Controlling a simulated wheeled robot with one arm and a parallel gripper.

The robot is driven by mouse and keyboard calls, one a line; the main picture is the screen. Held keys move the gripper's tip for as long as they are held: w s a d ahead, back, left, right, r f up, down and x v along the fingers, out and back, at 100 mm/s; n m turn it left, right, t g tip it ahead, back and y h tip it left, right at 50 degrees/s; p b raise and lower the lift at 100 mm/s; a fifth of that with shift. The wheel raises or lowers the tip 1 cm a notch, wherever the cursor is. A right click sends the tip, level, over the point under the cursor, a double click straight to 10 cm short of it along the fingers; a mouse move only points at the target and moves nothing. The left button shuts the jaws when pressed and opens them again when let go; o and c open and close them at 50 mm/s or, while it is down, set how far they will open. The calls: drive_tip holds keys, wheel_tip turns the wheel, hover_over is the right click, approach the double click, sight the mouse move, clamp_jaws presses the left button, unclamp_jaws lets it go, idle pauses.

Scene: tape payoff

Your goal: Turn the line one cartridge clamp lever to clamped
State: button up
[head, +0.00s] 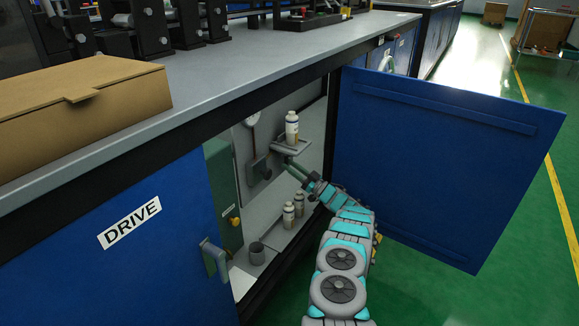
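A white bottle-like cartridge (292,128) with a yellowish band stands upright on a small grey bracket (290,146) on the back wall inside the open cabinet. My arm reaches in through the doorway. My gripper (296,172) is just below and in front of the bracket, pointing at the back wall. The fingers are small and dark here, and I cannot tell whether they are open or shut or touch anything. I cannot make out the clamp lever clearly; it may be hidden by the gripper or the bracket. No "line one" label is readable.
The blue cabinet door (430,160) stands open to the right of my arm. Several bottles (289,214) and a dark cup (257,253) stand on the cabinet floor. A round gauge (252,119) and a grey box (260,170) are left of the bracket. A cardboard box (75,100) lies on the countertop.

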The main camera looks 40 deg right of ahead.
drive_tip(key=v, duration=0.7)
drive_tip(key=shift+s, duration=0.1)
